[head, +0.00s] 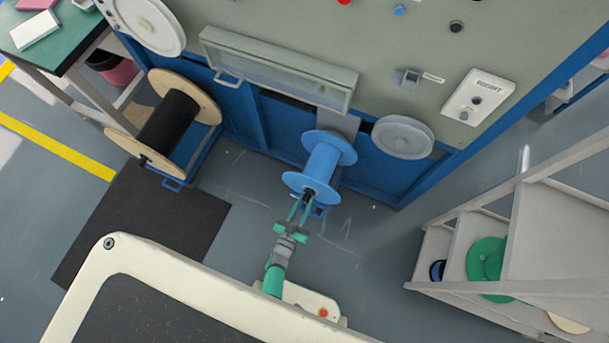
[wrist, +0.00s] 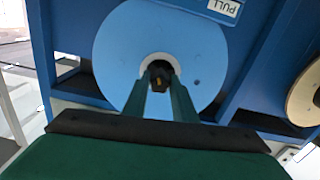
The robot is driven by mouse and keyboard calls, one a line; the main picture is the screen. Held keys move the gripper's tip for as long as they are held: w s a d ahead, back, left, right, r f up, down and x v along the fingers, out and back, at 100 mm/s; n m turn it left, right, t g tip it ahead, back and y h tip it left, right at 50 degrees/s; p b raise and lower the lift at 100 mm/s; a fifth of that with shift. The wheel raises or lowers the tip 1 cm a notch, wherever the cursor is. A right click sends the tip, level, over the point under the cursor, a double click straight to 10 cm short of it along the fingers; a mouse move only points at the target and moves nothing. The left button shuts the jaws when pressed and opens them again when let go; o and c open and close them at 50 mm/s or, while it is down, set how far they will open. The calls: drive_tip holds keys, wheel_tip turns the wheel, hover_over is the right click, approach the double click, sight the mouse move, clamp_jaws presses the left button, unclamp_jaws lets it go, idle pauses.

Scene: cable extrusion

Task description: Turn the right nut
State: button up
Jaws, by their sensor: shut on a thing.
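The right nut (wrist: 159,72) is a small dark piece at the centre of the blue spool's near face. The blue spool (head: 322,160) sits at the front of the blue machine, and its round face (wrist: 112,55) fills the middle of the wrist view. My gripper (head: 307,194) reaches to the spool's hub, and its green fingers (wrist: 160,85) are shut on the nut, one on each side. A bit of yellow shows within the dark nut. In the head view the nut is too small and too covered by the fingertips to make out clearly.
A wooden-flanged spool with black cable (head: 168,124) stands at the machine's left. A grey shelf (head: 505,240) with a green spool (head: 487,262) is at right. A black mat (head: 160,215) lies on the floor. Open floor lies between my gripper and the shelf.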

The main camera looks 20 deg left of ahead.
drive_tip(key=m, duration=2.8)
drive_tip(key=shift+m, duration=0.4)
drive_tip(key=o, duration=1)
drive_tip(key=shift+o, duration=0.2)
